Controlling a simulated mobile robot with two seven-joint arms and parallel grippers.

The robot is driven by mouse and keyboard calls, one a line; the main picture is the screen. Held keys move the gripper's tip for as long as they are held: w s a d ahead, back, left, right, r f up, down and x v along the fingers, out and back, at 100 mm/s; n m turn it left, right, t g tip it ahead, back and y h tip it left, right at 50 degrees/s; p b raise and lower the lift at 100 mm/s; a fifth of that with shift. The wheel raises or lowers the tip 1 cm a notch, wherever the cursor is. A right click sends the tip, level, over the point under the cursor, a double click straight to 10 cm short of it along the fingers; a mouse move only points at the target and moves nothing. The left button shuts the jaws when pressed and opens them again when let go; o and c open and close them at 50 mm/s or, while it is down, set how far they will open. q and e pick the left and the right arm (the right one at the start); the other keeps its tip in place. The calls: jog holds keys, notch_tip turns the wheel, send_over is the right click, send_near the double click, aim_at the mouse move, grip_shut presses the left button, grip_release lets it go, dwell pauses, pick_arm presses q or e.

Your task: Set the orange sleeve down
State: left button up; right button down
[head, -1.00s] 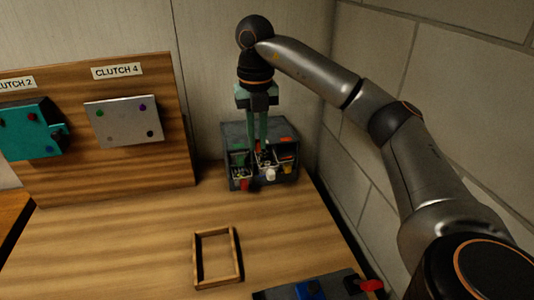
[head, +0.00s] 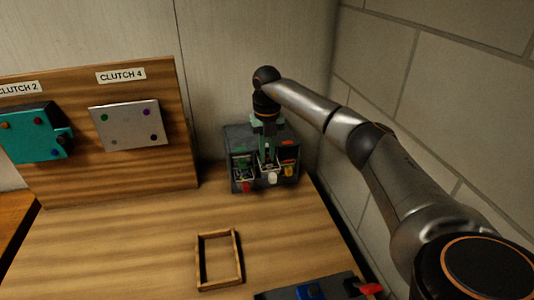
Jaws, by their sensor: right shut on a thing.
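My right gripper (head: 267,152) points straight down into the dark grey compartment box (head: 262,184) at the back right of the table. Its fingers reach among the small parts in the box's middle. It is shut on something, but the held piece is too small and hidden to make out. I cannot clearly pick out the orange sleeve; small orange-red marks show on the right of the box. My left gripper is out of view.
The box holds green, red, white and yellow parts. A wooden frame (head: 237,262) lies on the table (head: 130,245). A board (head: 187,180) with a teal block (head: 30,138) and a grey plate (head: 123,127) stands at left. A dark tray (head: 275,296) is at the front; a block wall is at right.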

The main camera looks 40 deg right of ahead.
jog(key=shift+f, duration=0.35)
jog(key=c, duration=1.2)
grip_release()
jog(key=shift+f, duration=0.1)
jog(key=shift+o, duration=0.2)
notch_tip(320, 180, up, 12)
jog(key=b, duration=0.1)
